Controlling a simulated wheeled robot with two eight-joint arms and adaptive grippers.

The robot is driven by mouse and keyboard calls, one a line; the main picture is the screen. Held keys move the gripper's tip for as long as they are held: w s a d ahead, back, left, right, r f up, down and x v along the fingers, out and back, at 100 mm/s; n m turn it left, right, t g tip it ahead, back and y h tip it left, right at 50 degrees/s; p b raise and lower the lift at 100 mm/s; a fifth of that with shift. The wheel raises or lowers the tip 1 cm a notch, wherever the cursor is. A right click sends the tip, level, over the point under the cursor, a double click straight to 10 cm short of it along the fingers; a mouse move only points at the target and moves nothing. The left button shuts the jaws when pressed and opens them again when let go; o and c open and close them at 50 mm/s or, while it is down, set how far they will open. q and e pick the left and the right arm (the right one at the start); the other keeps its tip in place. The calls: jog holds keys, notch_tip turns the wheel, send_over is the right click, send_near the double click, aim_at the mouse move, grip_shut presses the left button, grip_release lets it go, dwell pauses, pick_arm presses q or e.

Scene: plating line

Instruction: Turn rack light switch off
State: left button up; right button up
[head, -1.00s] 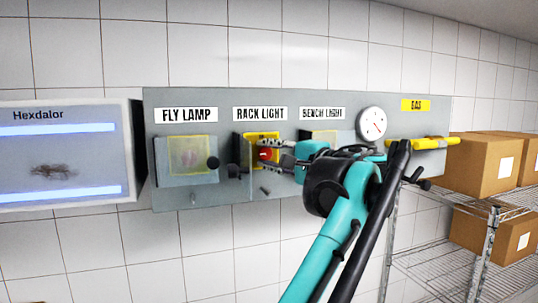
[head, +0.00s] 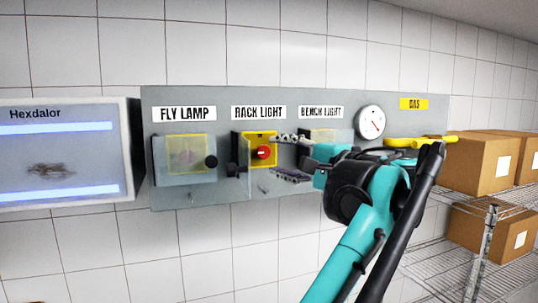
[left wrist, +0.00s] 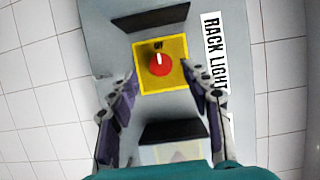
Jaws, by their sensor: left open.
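The rack light switch is a red knob (head: 263,152) on a yellow plate (head: 249,137), below the RACK LIGHT label (head: 259,113). Its clear cover (head: 241,180) looks swung open, sticking out from the panel. My right gripper is not in view.
On the same grey panel (head: 340,185) are the closed FLY LAMP cover (head: 184,172), a partly hidden BENCH LIGHT switch (head: 322,135), a gauge (head: 370,121) and a yellow gas handle (head: 420,141). A screen (head: 60,150) is at left; cardboard boxes (head: 480,165) stand on a wire rack at right.

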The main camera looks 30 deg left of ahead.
pick_arm(q)
jog(key=v, duration=0.7)
jog(key=shift+d, duration=0.15)
jog(key=shift+s+r, duration=0.1)
